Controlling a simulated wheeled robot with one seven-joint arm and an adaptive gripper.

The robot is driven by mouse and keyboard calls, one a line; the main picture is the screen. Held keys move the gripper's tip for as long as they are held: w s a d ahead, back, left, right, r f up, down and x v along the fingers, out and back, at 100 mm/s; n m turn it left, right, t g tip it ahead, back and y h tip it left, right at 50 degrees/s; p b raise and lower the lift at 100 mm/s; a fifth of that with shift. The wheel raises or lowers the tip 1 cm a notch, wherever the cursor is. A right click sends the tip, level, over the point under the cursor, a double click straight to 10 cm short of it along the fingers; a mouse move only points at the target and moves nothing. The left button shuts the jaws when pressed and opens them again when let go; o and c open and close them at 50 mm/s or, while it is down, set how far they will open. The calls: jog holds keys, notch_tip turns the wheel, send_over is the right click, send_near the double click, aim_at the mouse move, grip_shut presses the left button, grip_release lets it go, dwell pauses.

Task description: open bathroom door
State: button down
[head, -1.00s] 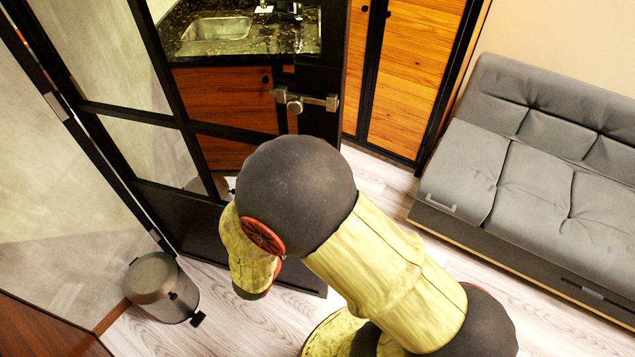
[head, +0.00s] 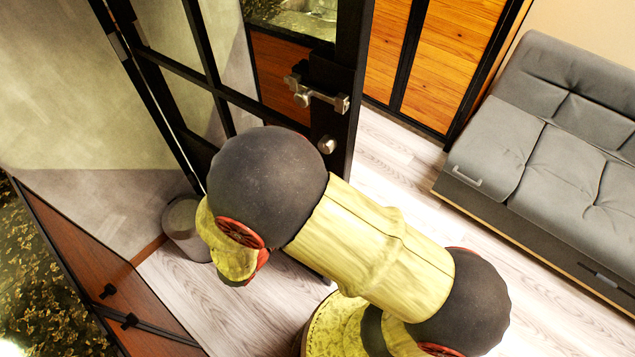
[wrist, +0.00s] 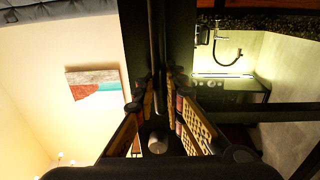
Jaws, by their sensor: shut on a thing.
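The bathroom door (head: 352,75) is a black-framed glass door, seen at a steep angle in the head view and standing out from the wall. Its silver lever handle (head: 318,95) and a round knob (head: 326,145) below it are near its free edge. My arm hides the lower door and my gripper in the head view. In the wrist view my gripper (wrist: 160,85) has its fingers close together around a dark part of the door (wrist: 180,45). I cannot tell whether that part is its edge or a fitting. A round silver knob (wrist: 157,144) shows between the finger bases.
A grey bin (head: 182,228) stands left of my arm, near the door. A wooden cabinet with a dark speckled top (head: 35,285) is at lower left. A grey sofa (head: 545,150) is at right. Pale floor (head: 395,180) is clear between door and sofa.

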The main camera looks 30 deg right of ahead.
jog(key=c, duration=2)
grip_release()
jog(key=shift+o, duration=0.4)
jog(key=v, duration=1.2)
